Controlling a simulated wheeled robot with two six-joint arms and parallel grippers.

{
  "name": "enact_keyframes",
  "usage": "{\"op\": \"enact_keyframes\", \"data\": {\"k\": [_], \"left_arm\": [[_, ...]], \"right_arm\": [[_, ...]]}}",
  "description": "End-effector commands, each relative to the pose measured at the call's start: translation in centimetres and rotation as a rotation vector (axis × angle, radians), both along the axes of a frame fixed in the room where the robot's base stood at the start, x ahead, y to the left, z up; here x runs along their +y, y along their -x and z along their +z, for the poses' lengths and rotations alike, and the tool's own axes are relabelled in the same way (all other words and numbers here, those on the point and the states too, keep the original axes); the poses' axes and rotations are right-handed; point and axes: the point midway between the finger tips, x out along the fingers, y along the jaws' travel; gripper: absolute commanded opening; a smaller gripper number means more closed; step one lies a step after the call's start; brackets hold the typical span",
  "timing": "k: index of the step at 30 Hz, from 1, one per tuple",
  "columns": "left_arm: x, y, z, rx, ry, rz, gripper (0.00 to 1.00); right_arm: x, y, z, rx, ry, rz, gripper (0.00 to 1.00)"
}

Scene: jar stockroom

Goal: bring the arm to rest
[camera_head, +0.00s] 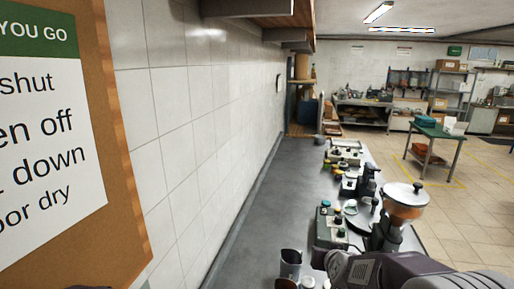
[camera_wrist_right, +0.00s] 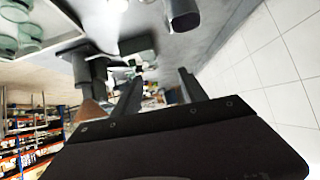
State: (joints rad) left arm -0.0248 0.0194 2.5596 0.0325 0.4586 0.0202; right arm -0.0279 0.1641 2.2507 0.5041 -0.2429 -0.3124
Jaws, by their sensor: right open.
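My right arm (camera_head: 385,268) reaches in from the lower right of the head view, low over the near part of the grey bench (camera_head: 268,192). In the right wrist view my right gripper (camera_wrist_right: 160,77) has its two dark fingers apart. I see nothing held between them. The bench and its items show blurred and tilted beyond the fingers. My left gripper is in neither view.
A dark cup (camera_head: 291,260) stands near the arm. A hopper with orange-brown contents (camera_head: 406,206) rises just behind the arm. Several devices and jars line the bench's right side. A tiled wall (camera_head: 185,120) and a notice board (camera_head: 112,150) bound the left.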

Motion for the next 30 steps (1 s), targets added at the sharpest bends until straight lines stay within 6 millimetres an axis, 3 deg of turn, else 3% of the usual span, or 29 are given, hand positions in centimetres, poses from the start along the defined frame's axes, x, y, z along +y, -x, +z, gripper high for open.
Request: {"op": "enact_keyframes", "data": {"k": [1,3,6,9,12,15,30], "left_arm": [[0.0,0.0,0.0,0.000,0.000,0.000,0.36],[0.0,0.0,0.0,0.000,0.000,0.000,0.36],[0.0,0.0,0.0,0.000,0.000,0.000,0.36],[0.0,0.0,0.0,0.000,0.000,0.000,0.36],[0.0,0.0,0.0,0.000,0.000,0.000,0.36],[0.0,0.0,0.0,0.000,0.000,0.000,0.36],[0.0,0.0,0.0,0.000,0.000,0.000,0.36]], "right_arm": [[1.3,3.7,-1.9,0.110,-0.008,0.070,0.50],[2.6,9.0,-5.2,0.289,-0.013,0.148,0.50],[3.1,15.8,-9.0,0.523,-0.009,0.207,0.50],[2.8,20.8,-11.3,0.703,-0.003,0.224,0.50],[2.4,23.6,-11.9,0.815,-0.005,0.212,0.50],[2.4,24.3,-12.0,0.849,-0.025,0.182,0.50],[2.4,24.1,-12.0,0.842,-0.028,0.180,0.50]]}}
